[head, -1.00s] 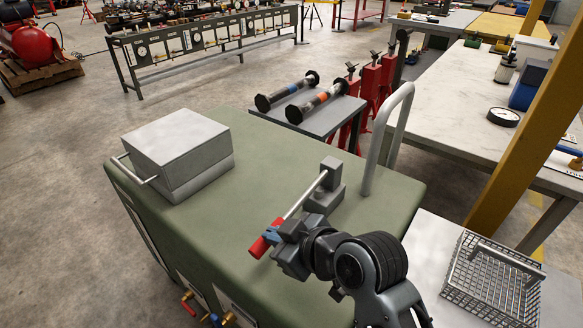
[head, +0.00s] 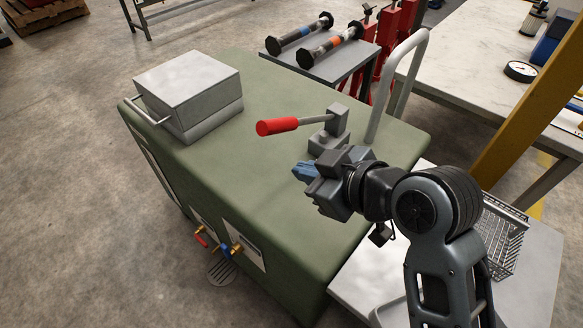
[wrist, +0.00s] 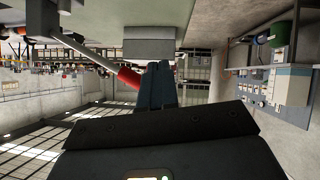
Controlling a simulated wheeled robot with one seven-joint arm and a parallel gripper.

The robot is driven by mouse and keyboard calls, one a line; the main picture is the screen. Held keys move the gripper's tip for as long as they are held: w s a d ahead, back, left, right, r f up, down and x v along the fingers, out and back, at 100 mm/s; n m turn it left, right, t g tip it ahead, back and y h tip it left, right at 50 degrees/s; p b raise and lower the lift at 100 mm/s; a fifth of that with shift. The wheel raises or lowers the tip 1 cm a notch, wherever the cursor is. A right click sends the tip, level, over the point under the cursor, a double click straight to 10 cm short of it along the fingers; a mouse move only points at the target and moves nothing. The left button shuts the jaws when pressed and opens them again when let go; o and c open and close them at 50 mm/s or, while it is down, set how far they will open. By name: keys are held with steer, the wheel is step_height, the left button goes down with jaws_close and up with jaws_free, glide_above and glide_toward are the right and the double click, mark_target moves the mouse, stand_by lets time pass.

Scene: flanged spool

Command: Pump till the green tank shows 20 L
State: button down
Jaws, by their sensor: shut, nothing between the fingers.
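The green tank (head: 210,165) fills the middle of the head view. Its hand pump (head: 333,130) stands on top, near the right side, with a lever ending in a red grip (head: 277,127). The lever sticks out to the left, raised clear of the tank top. My gripper (head: 305,172), with blue fingers, is shut and empty, below and right of the red grip and apart from it. In the wrist view the closed fingers (wrist: 160,85) show beside the red grip (wrist: 129,77). No litre reading can be made out on the tank.
A grey lidded box (head: 187,90) with a side handle sits on the tank's far left. A grey bent rail (head: 395,85) rises behind the pump. A wire basket (head: 502,235) stands at right.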

steer(key=shift+v, duration=1.05)
steer(key=shift+w, duration=0.1)
stand_by(0.9)
steer(key=s+d+f+m+t+h, duration=0.2)
steer(key=s+d+f+m, duration=0.25)
steer(key=s, duration=0.25)
steer(key=s+d+f+m+t+h, duration=0.2)
steer(key=s+d+f+m+h, duration=0.15)
steer(key=s+d+f, duration=0.35)
steer(key=s+d+r+m, duration=0.1)
steer(key=s, duration=0.2)
steer(key=s+d+r+m+t+h, duration=0.1)
steer(key=s+d, duration=0.1)
steer(key=s, duration=0.2)
steer(key=s+d+r, duration=0.1)
steer(key=s, duration=0.2)
steer(key=shift+s+d+r+m+h, duration=0.3)
steer(key=shift+r+m+h, duration=0.05)
steer(key=shift+m, duration=0.05)
steer(key=s+d+r+t+h, duration=0.1)
steer(key=s+d+r, duration=0.2)
steer(key=s+r, duration=0.2)
steer(key=s, duration=0.3)
steer(key=shift+s+r+m+t, duration=0.3)
steer(key=shift+s+m, duration=0.1)
